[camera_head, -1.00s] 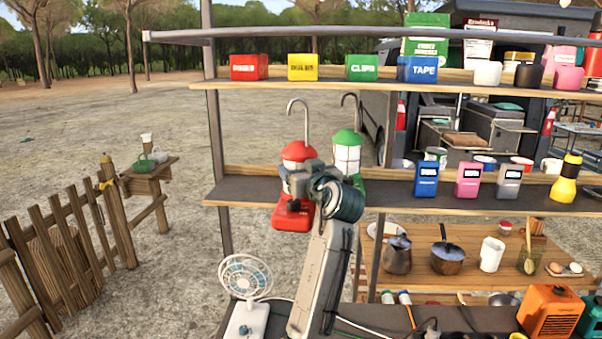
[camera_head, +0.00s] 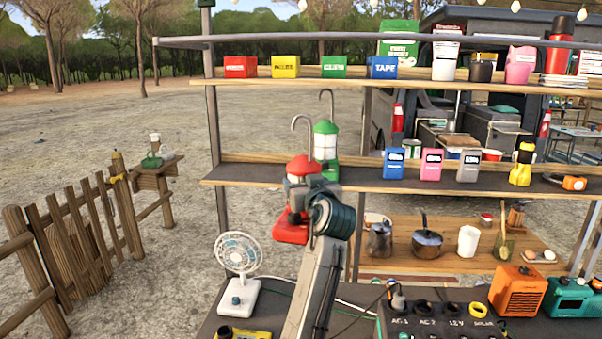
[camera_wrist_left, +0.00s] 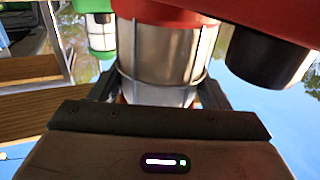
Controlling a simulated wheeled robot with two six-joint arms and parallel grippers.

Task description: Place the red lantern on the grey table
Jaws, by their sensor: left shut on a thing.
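The red lantern (camera_head: 291,230) has a red top and base and a tall hook. It hangs in front of the middle shelf's left part, its base below the shelf edge. My left gripper (camera_head: 302,196) is shut around its middle, and my wrist hides part of it. In the left wrist view the lantern's clear body (camera_wrist_left: 165,60) sits between the fingers. A dark grey tabletop (camera_head: 268,309) runs along the bottom of the head view; I cannot tell if it is the task's grey table. My right gripper is not in view.
A green lantern (camera_head: 325,143) stands on the middle shelf (camera_head: 255,173), close behind the red one. A white fan (camera_head: 239,270), a power box (camera_head: 432,322) and an orange heater (camera_head: 517,290) stand on the dark tabletop. A wooden fence (camera_head: 80,235) is at left.

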